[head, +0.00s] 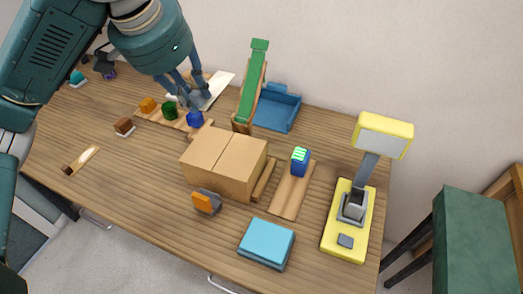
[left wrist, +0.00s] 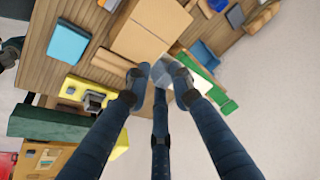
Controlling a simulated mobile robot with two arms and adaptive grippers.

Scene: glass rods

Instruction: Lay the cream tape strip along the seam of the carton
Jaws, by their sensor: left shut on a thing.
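The carton (head: 225,163) is a brown box near the middle of the table, with a thin seam line across its top; its top also shows in the left wrist view (left wrist: 150,30). My left gripper (head: 196,95) is above the back left of the table, away from the carton. It is shut on a pale, thin piece that looks like the cream tape strip (head: 218,87). In the left wrist view a pale piece (left wrist: 160,73) shows between the fingertips, partly hidden by them. A dark shape at the left edge of that view may be my right gripper (left wrist: 12,48); its fingers are unclear.
A board with orange, green and blue pieces (head: 170,111) lies below my left gripper. A green ramp (head: 252,85) and blue tray (head: 277,107) stand behind the carton. An orange-grey item (head: 206,201) sits before it. The front left is mostly clear.

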